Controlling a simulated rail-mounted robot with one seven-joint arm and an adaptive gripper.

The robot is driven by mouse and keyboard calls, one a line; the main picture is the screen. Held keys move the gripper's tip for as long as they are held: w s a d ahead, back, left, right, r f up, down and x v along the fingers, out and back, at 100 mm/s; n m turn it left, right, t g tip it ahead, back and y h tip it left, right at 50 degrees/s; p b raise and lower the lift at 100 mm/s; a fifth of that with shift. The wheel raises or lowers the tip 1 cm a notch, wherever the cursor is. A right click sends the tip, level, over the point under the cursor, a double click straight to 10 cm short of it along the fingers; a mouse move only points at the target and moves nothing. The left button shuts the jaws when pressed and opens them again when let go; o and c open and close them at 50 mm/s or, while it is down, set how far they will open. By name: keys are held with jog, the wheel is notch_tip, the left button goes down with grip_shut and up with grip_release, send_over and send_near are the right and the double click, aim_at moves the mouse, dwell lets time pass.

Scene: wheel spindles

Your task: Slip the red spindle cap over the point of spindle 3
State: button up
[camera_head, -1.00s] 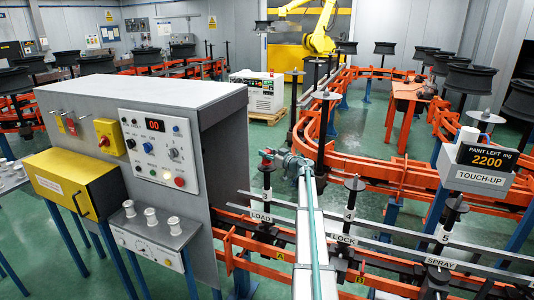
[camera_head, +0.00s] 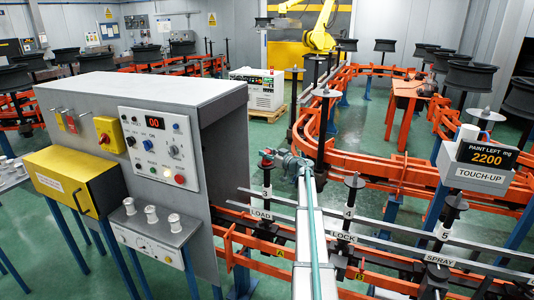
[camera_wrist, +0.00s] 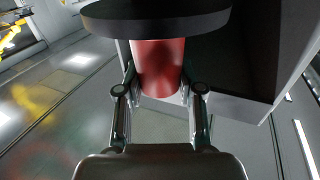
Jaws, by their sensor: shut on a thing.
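The red spindle cap (camera_wrist: 158,66) is a red cylinder between the two fingers of my gripper (camera_wrist: 159,88) in the wrist view. My gripper is shut on it. A broad black disc (camera_wrist: 155,20) crosses the top of that view and hides one end of the cap; I cannot tell whether it belongs to the cap or the spindle. In the head view my gripper (camera_head: 270,157) is at the top of spindle 3 (camera_head: 267,180), above the LOAD sign. The cap is too small there to tell whether it sits over the point or just above it.
The grey cabinet (camera_head: 222,150) stands close to the left of spindle 3. Spindle 4 (camera_head: 350,195) and spindle 5 (camera_head: 450,215) stand to the right along the grey rails. The orange conveyor (camera_head: 380,170) curves behind.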

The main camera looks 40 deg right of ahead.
dwell(0.3)
jog(key=o, duration=1.1)
jog(key=shift+f, duration=0.1)
jog(key=s+d, duration=0.1)
jog(key=s, duration=1.1)
jog(key=shift+d, duration=0.3)
